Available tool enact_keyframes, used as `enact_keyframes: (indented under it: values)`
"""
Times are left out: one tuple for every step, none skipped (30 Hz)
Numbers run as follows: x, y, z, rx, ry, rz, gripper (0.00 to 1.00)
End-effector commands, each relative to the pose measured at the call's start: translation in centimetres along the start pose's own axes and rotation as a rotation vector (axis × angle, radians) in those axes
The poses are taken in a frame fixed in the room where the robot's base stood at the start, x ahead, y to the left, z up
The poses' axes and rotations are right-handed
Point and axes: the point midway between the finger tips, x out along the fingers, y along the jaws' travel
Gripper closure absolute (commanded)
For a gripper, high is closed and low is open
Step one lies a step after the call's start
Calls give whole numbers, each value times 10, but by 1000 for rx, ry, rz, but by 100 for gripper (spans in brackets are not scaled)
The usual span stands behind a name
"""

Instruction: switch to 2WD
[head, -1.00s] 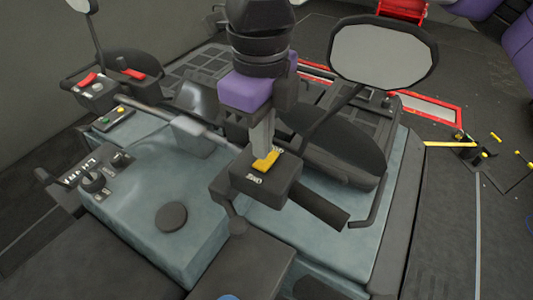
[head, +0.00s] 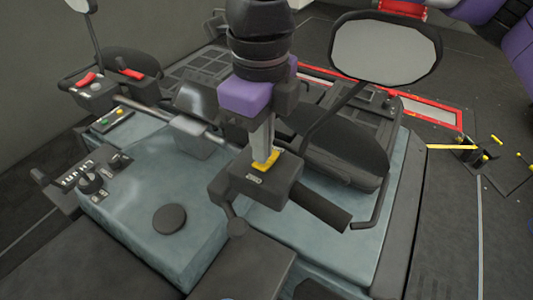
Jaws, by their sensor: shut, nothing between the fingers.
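A black switch box (head: 278,186) with a yellow switch (head: 273,158) on its top sits on the handlebar at the right grip. Small white lettering shows on the box top on the near side of the switch; it is too small to read surely. My gripper (head: 263,160), with a purple and black body, points straight down over the box. Its grey fingers are shut together with nothing between them. Their tips are at the yellow switch and hide part of it; they appear to touch it.
A black grip (head: 318,208) and a bent lever lie right of the box. A large mirror (head: 385,52) stands behind right. Left are a round black cap (head: 170,218), a knob (head: 91,182) and a box with red switches (head: 95,88).

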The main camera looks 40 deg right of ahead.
Motion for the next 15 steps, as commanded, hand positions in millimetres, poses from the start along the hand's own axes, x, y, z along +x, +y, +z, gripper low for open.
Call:
enact_keyframes:
  values:
    - [1,0,0,0,0,0,100]
    - [2,0,0,0,0,0,100]
    - [2,0,0,0,0,0,100]
    - [2,0,0,0,0,0,100]
    - [3,0,0,0,0,0,100]
    - [3,0,0,0,0,0,100]
    - [4,0,0,0,0,0,100]
    - [4,0,0,0,0,0,100]
    - [5,0,0,0,0,0,100]
    - [5,0,0,0,0,0,100]
    - [5,0,0,0,0,0,100]
    - [6,0,0,0,0,0,100]
    - [6,0,0,0,0,0,100]
    - [7,0,0,0,0,0,100]
    - [7,0,0,0,0,0,100]
